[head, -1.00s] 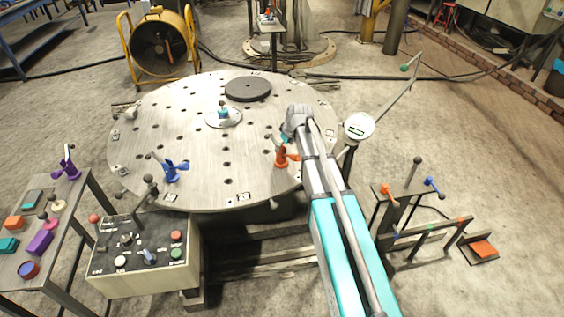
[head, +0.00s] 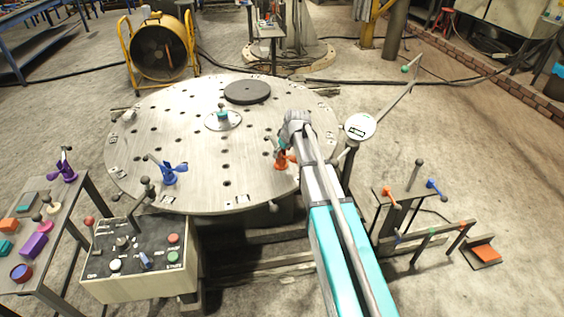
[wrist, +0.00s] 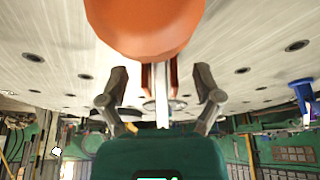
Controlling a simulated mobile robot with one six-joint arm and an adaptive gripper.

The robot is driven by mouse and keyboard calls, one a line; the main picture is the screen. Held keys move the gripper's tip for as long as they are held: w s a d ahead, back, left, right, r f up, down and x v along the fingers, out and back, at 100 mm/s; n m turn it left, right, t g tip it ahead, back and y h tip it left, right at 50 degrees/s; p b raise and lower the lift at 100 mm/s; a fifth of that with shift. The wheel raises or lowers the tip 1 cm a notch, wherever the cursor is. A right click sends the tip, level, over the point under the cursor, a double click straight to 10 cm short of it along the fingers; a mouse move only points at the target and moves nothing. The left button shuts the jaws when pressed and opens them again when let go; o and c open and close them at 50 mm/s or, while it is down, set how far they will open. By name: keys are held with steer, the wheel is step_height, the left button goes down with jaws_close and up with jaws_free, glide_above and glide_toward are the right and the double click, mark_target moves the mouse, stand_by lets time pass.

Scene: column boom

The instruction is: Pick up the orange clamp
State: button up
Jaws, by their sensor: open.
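The orange clamp (head: 283,160) stands near the right front edge of the round perforated table. In the head view my arm partly covers it on the right. In the wrist view a large orange rounded part of it (wrist: 145,22) fills the top centre, close to the camera, with a pale upright part and orange-brown sides below it. My gripper (wrist: 161,85) is open, one finger on each side of that pale part, with gaps visible. I cannot tell whether anything touches. In the head view the fingers are hidden behind my wrist.
A blue clamp (head: 168,173) stands on the round table (head: 215,180) at the left; it also shows in the wrist view (wrist: 302,97). A dark disc (head: 247,91) lies at the back. A dial on a post (head: 360,127) stands close right of my arm. A control box (head: 140,262) is in front.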

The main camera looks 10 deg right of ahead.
mark_target(280, 157)
steer(key=shift+b+x, duration=1.5)
steer(key=shift+x, duration=0.4)
jaws_close()
